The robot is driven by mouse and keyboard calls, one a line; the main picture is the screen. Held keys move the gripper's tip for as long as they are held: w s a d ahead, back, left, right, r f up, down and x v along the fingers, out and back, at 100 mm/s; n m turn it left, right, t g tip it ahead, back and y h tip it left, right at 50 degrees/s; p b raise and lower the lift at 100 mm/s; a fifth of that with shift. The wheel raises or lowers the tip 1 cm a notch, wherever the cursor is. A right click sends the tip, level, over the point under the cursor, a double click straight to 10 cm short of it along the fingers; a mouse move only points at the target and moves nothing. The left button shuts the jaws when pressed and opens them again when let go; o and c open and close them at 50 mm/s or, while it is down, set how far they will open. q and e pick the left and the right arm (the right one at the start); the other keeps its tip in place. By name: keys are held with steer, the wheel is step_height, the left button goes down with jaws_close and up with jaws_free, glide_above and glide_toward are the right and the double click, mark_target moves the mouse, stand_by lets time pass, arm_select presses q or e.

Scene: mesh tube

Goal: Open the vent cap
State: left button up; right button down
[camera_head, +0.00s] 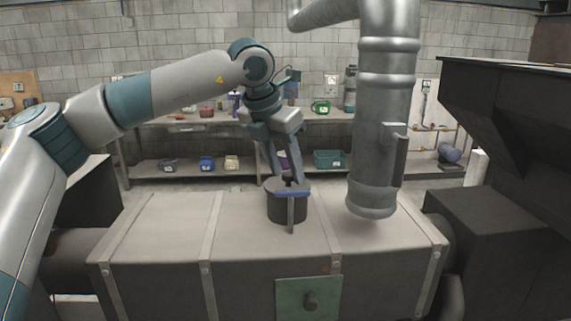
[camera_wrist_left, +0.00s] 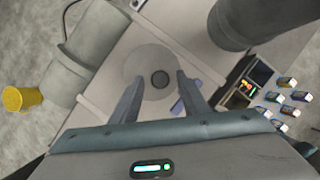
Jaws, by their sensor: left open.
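The vent cap (camera_head: 287,205) is a dark, short round cylinder on top of the long grey metal box. In the left wrist view it shows as a grey disc (camera_wrist_left: 143,62) with a small dark round knob (camera_wrist_left: 160,79) in its middle. A blue-topped lever or bar (camera_head: 291,194) stands at its front side; part of its blue piece shows in the left wrist view (camera_wrist_left: 179,106). My left gripper (camera_head: 286,178) points down just over the cap, open, with its fingertips on either side of the knob. Contact with the knob cannot be told. My right gripper is out of view.
A large vertical metal duct (camera_head: 383,120) hangs just right of the cap. The grey box (camera_head: 165,235) has raised ribs and a green front panel (camera_head: 308,299). Dark machinery (camera_head: 500,230) stands at the right. Shelves with bins (camera_head: 330,159) line the back wall.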

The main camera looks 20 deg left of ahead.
arm_select(q)
jaws_close()
stand_by(0.3)
steer(key=shift+w+a+r+g+p, duration=0.15)
steer(key=shift+w+r+g+p, duration=0.45)
steer(key=shift+p, duration=0.65)
steer(key=w+r+g+h+p, duration=0.1)
steer(key=p, duration=0.2)
steer(key=w+a+r+g+p, duration=0.1)
steer(key=g+p, duration=0.1)
steer(key=p, duration=0.1)
steer(key=shift+r+n+h+p, duration=0.2)
steer(key=shift+n+h+p, duration=0.1)
steer(key=shift+h+p, duration=0.1)
steer(key=shift+w+a+r+g+h+p, duration=0.1)
steer(key=shift+w+a+g+h+p, duration=0.1)
steer(key=shift+w+g+p, duration=0.35)
steer(key=shift+w+a+g+h+p, duration=0.2)
steer(key=shift+g+p, duration=0.35)
steer(key=shift+p, duration=0.3)
